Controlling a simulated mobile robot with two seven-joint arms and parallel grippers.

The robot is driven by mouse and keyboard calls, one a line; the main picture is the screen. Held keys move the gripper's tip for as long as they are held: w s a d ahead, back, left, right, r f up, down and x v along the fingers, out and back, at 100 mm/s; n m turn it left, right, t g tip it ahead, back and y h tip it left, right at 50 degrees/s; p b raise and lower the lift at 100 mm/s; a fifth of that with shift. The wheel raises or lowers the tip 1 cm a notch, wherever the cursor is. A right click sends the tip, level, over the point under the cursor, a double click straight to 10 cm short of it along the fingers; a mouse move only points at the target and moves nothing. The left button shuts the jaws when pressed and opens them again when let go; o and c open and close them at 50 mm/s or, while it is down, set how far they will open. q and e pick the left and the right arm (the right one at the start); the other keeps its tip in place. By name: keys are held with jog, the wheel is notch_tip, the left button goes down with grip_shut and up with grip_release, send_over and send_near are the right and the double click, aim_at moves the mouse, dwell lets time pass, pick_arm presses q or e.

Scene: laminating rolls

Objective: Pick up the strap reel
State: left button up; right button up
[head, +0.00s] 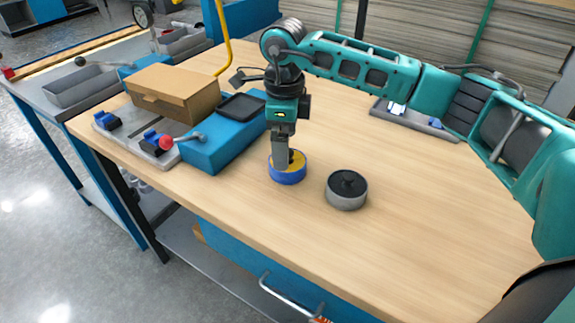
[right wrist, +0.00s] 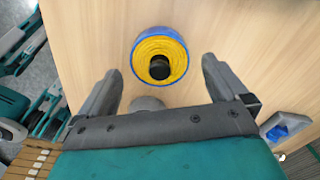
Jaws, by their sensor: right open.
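A round reel (head: 288,178) with a blue rim, yellow top and dark hub lies flat on the wooden bench. It also shows in the right wrist view (right wrist: 179,48), just ahead of the fingers. A second round reel (head: 347,198), grey-sided with a black top and knob, lies to its right. I cannot tell for certain which one is the strap reel. My right gripper (head: 281,158) points down at the blue-and-yellow reel and hides part of it. In the right wrist view its two fingers (right wrist: 160,82) are apart, with nothing gripped. My left gripper is not in view.
A cardboard box (head: 172,90) and a blue device (head: 222,140) with a lever stand left of the reels. A flat grey tray (head: 413,120) lies at the back right. The bench (head: 420,240) is clear at the front right.

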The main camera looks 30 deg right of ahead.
jog(key=f, duration=0.5)
jog(key=shift+s+d, duration=0.25)
jog(key=shift+s, duration=0.05)
jog(key=shift+r, duration=0.1)
jog(key=c, duration=0.9)
jog(key=shift+c, duration=0.5)
jog(key=shift+r, duration=0.1)
